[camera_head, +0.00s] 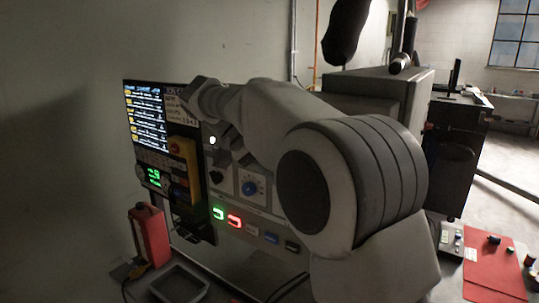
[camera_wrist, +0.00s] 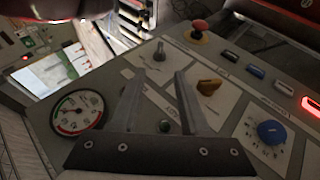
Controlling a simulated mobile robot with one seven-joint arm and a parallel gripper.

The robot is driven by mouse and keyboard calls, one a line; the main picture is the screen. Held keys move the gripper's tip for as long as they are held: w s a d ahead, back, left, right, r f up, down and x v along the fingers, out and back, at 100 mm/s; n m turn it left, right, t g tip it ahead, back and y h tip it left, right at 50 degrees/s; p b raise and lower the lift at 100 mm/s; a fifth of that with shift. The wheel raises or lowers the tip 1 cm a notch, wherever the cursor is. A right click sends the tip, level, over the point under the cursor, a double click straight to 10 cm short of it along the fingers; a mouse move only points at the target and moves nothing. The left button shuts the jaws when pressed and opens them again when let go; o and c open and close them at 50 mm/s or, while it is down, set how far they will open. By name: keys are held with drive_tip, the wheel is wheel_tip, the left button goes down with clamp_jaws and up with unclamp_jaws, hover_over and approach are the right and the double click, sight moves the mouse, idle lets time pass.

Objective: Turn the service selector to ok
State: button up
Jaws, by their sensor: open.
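The control panel (camera_wrist: 232,75) carries several knobs, and their labels are too small to read, so I cannot tell which is the service selector. In the wrist view a grey lever knob (camera_wrist: 160,51) lies just beyond my gripper's fingertips. A blue dial knob (camera_wrist: 271,131) is farther right and also shows in the head view (camera_head: 250,188). My gripper (camera_wrist: 158,74) is open and empty, its two fingers apart over the panel. In the head view my arm hides part of the panel.
A round gauge (camera_wrist: 78,113) is left of the fingers. A red mushroom button (camera_wrist: 198,28) and a row of push buttons line the panel's far edge. A lit screen (camera_head: 146,118), a yellow pendant (camera_head: 184,168) and a red box (camera_head: 150,235) are at the left.

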drive_tip(key=p+v, duration=0.3)
drive_tip(key=v, duration=0.3)
drive_tip(key=shift+r, duration=0.1)
drive_tip(key=s+d+f+n+t+y, duration=0.2)
drive_tip(key=s+d+n+y, duration=0.25)
drive_tip(key=s+d, duration=0.6)
drive_tip(key=s+d+f+n+t+y, duration=0.1)
drive_tip(key=s+f+t+y, duration=0.3)
drive_tip(key=s+f, duration=0.5)
drive_tip(key=s+d, duration=0.1)
drive_tip(key=s, duration=0.2)
drive_tip(key=shift+d+f+y, duration=0.2)
drive_tip(key=shift+f+y, duration=0.05)
drive_tip(key=shift+y, duration=0.1)
idle(1.0)
